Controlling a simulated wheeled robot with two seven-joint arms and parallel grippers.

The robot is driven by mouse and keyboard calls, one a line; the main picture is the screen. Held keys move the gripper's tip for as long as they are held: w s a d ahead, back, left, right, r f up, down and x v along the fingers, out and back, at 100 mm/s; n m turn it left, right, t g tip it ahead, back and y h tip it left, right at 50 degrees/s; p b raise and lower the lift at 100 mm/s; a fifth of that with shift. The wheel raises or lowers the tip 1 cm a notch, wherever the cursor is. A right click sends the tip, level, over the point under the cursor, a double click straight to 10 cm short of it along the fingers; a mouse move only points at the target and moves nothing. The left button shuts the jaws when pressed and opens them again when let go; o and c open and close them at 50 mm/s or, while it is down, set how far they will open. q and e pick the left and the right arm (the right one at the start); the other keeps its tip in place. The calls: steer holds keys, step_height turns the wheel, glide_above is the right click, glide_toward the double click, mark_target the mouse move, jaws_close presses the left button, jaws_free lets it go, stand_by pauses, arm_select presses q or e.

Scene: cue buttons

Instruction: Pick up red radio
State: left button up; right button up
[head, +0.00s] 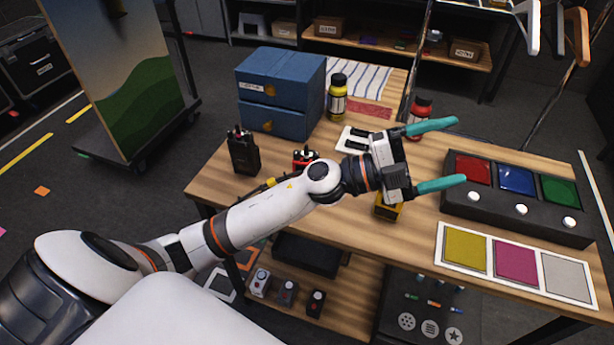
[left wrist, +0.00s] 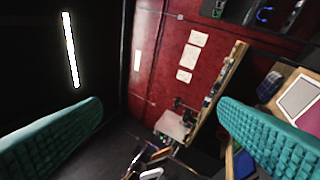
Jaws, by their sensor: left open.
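The red radio (head: 304,156) stands on the wooden table, mostly hidden behind my left arm; only its red and black top shows in the head view. My left gripper (head: 460,151) is open and empty, with two teal fingers spread and pointing right toward the button box. It is above the table, well to the right of the red radio. In the left wrist view its open fingers (left wrist: 160,122) frame a red wall and shelf, and I cannot make out the red radio there. My right gripper is not in view.
A black radio (head: 243,152) stands left of the red one, and a yellow object (head: 389,211) is partly hidden below my left gripper. A button box (head: 515,215) is at right.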

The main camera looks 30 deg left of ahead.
arm_select(q)
steer(key=s+d+m+g, duration=0.1)
steer(key=d+m+g, duration=0.1)
steer(key=m+g, duration=0.4)
steer(key=m+g+y+p, duration=0.15)
steer(key=g+y, duration=0.45)
steer(key=y, duration=1.3)
glide_above(305, 163)
steer(key=shift+n, duration=0.25)
step_height(305, 163, down, 12)
steer(key=shift+d+r+p, duration=0.1)
steer(key=shift+p, duration=0.3)
step_height(305, 163, down, 5)
steer(key=shift+r+p, duration=0.1)
steer(key=shift+p, duration=1.15)
steer(key=shift+f, duration=0.55)
steer(key=c, duration=1.2)
steer(key=shift+c, duration=1.3)
steer(key=shift+r, duration=0.2)
